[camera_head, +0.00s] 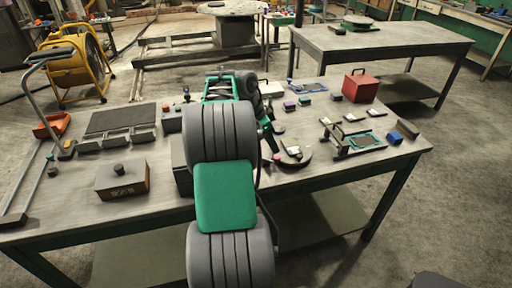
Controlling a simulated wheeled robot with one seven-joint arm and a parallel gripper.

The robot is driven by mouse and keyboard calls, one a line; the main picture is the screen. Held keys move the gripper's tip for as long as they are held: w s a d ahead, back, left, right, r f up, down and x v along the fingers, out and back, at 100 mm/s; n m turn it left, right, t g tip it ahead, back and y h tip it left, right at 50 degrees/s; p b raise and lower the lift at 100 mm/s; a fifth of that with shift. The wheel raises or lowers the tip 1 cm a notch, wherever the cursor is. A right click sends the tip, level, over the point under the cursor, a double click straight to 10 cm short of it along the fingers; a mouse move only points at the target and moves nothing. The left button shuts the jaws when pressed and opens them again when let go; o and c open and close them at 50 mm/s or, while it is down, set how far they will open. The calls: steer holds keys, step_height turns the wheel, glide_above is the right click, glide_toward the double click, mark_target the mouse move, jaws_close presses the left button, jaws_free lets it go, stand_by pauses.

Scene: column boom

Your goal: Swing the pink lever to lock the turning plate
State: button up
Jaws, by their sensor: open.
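A dark round plate (298,163) lies on the workbench just right of my arm, and it looks like the turning plate. A small pale pinkish part (294,151) sits on it, and another small pink piece (277,157) shows at its left edge. I cannot tell which of these is the pink lever. My gripper (272,146) points down close to the plate's left side, small and partly hidden behind my arm. It is open, with nothing visible in it. I cannot tell whether it touches the plate or the pink piece.
A brown box with a black knob (122,179) stands at left on the workbench (70,208). A red box (360,87), a blue block (403,132) and a small frame with a green panel (362,142) stand at right. The bench's front right is clear.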

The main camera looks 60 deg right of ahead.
mark_target(277, 156)
steer(key=x, duration=0.5)
steer(key=w+x, duration=0.1)
steer(key=x, duration=0.1)
steer(key=shift+s+d+f+p, duration=0.1)
steer(key=shift+f+p, duration=0.25)
steer(key=shift+c, duration=0.3)
jaws_close()
